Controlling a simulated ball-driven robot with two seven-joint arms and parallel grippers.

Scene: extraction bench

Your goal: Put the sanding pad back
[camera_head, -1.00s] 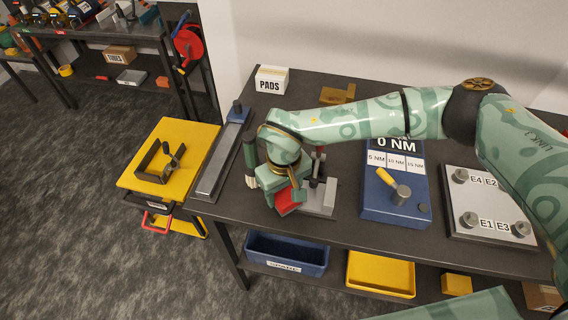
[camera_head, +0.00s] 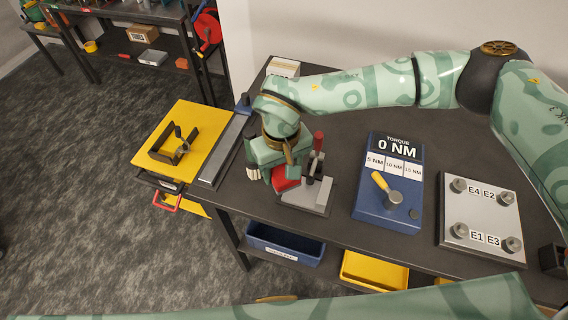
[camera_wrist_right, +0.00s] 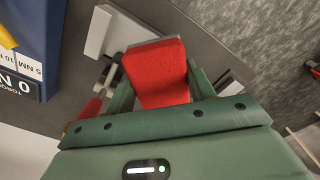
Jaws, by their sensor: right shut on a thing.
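The red sanding pad (camera_head: 286,183) is in my right gripper (camera_head: 279,172), which is shut on it. In the right wrist view the pad (camera_wrist_right: 157,72) sits between the two green fingers (camera_wrist_right: 158,88). The gripper and pad are over the left part of a grey clamp fixture (camera_head: 318,194) with a red-tipped lever; I cannot tell whether the pad touches it. The white PADS box (camera_head: 284,68) stands at the back of the bench, its front partly hidden behind my right arm. My left gripper is not in view.
A blue torque tester (camera_head: 389,205) and a grey plate with several posts (camera_head: 482,238) stand to the right. A long grey rail (camera_head: 221,157) and a yellow cart top (camera_head: 203,116) lie to the left. Clear bench top (camera_head: 347,130) lies between the fixture and the tester.

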